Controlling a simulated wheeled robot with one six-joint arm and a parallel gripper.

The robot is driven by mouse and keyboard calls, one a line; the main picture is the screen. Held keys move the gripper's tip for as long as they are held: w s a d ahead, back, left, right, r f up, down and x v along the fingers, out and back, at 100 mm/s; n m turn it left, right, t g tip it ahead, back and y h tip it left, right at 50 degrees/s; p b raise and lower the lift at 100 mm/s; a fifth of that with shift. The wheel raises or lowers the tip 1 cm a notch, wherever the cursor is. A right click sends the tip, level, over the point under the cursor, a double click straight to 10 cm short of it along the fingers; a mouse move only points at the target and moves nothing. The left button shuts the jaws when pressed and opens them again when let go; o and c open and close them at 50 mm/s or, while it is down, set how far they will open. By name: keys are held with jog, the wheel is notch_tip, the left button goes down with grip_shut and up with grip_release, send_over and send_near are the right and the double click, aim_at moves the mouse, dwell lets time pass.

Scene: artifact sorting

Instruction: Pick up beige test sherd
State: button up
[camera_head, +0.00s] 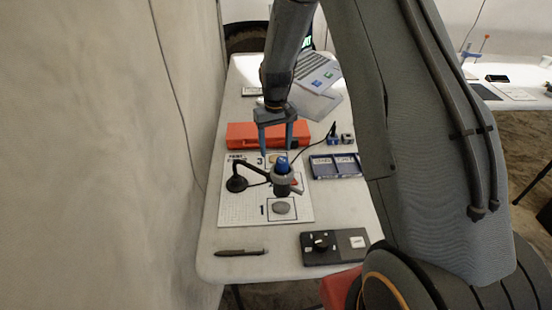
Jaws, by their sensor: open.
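A small beige piece, likely the beige test sherd (273,158), lies by the printed number 3 on the white sheet (235,209). It is partly hidden by my gripper and the device in front of it. My gripper (277,148) points down above the far part of the sheet, around the number 3. Its two blue-grey fingers are apart with nothing seen held between them. I cannot tell its exact height over the beige piece. A grey rounded piece (281,208) lies in the square by number 1. A reddish piece (296,183) shows partly behind the device.
A black-armed device with a blue top (282,165) stands over the sheet's middle, close to my gripper. An orange case (240,135) lies behind. Blue trays (335,166) sit right, a black control box (335,246) front right, a pen (240,252) front left.

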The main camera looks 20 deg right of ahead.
jog(key=shift+f+p, duration=0.45)
jog(key=shift+f, duration=1.25)
jog(key=shift+c, duration=0.5)
jog(key=c, duration=1)
